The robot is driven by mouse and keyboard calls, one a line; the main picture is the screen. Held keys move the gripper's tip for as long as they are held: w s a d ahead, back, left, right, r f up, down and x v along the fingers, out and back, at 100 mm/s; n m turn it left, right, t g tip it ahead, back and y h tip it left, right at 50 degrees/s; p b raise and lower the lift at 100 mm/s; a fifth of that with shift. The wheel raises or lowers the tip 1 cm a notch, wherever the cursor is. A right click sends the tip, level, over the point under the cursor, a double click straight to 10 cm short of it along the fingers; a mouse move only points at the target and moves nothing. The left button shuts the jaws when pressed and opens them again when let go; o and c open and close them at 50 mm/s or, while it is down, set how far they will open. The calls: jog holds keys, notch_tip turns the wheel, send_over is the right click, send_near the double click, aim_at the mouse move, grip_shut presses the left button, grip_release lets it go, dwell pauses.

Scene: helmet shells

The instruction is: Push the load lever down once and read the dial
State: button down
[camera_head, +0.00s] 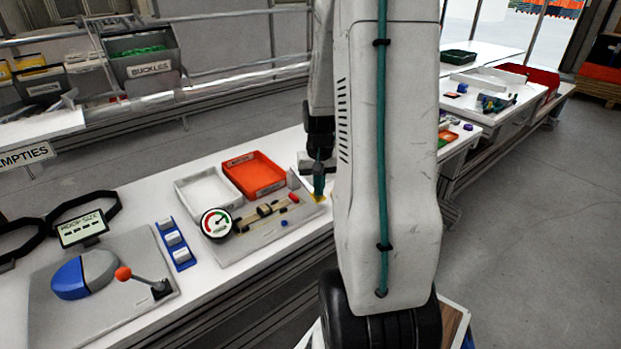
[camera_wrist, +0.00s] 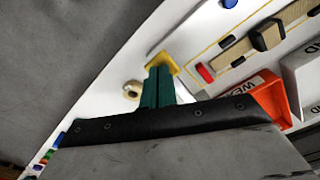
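The dial (camera_head: 216,222) is a round gauge with a coloured face at the left end of a grey test plate (camera_head: 245,249); its needle is too small to read. A wooden bar with black clamps (camera_head: 265,210) lies on the plate, with a red piece (camera_head: 293,197) near its right end, also in the wrist view (camera_wrist: 205,73). A lever with an orange ball (camera_head: 123,273) stands on the hoop-size fixture; I cannot tell which part is the load lever. My gripper (camera_head: 319,190) points down by a yellow patch (camera_head: 318,198). Its teal fingers (camera_wrist: 157,88) are together, with nothing visible between them.
A white tray (camera_head: 182,189) and an orange tray (camera_head: 229,172) stand behind the plate. A blue holder (camera_head: 170,229) lies left of the dial. The hoop-size display (camera_head: 82,228) stands further left. My arm hides the bench's right part.

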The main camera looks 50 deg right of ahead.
notch_tip(320, 180, up, 10)
dwell(1.9)
dwell(0.5)
jog(key=s+a+r+n, duration=0.3)
jog(key=s+a, duration=0.1)
jog(key=a, duration=0.6)
jog(key=s+a+r+n+t, duration=0.1)
jog(key=s+a+r+n, duration=0.1)
jog(key=a, duration=0.8)
jog(key=s+a+r+n, duration=0.3)
jog(key=s+a+r, duration=0.2)
jog(key=a, duration=0.5)
jog(key=shift+s+a+n, duration=0.2)
jog(key=shift+s+n, duration=0.1)
jog(key=shift+s, duration=0.5)
